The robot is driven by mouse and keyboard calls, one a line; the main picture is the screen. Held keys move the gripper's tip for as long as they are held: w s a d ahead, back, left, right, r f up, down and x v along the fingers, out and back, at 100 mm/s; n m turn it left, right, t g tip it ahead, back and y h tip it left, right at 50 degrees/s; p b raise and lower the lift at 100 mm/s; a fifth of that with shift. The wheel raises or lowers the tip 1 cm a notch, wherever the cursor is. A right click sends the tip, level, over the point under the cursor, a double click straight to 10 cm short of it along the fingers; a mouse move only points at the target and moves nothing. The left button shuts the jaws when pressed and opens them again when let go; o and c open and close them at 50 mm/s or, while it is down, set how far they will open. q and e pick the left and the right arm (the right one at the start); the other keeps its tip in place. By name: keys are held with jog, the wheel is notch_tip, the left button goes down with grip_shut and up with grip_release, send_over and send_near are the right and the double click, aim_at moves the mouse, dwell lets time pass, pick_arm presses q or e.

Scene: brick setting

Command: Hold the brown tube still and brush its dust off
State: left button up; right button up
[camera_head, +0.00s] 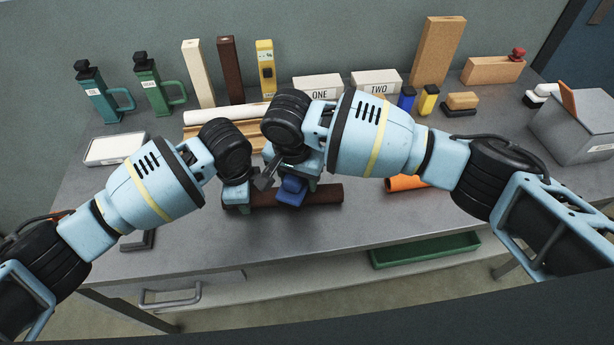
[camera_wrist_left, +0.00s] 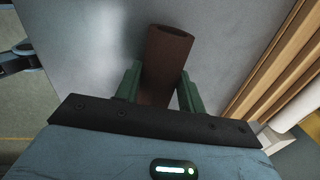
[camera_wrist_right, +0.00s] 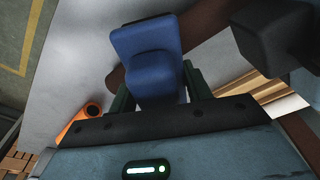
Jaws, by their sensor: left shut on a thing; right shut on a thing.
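The brown tube (camera_head: 322,194) lies across the front middle of the grey table. My left gripper (camera_head: 238,204) is shut on its left part; in the left wrist view the tube (camera_wrist_left: 165,60) sits between the green fingers (camera_wrist_left: 158,88). My right gripper (camera_head: 297,181) is shut on a blue brush (camera_head: 291,191), whose blue block shows between the fingers in the right wrist view (camera_wrist_right: 148,55). The brush is over the tube, just right of my left gripper. The tube (camera_wrist_right: 205,28) passes behind it there. Whether the bristles touch the tube, and any dust, I cannot tell.
An orange tube (camera_head: 405,183) lies right of the brown one. Wooden racks and a pale tube (camera_head: 225,114) lie behind my grippers. Boxes marked ONE (camera_head: 317,87) and TWO (camera_head: 376,82) stand at the back. A green tray (camera_head: 425,250) is below the front edge.

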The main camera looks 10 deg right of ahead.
jog(key=shift+r, duration=3.85)
pick_arm(q)
jog(key=o, duration=1.3)
jog(key=shift+c, duration=0.2)
notch_tip(320, 180, up, 12)
jog(key=s, duration=0.1)
jog(key=shift+s, duration=0.3)
jog(key=shift+s+f, duration=0.1)
pick_arm(e)
jog(key=shift+f, duration=0.1)
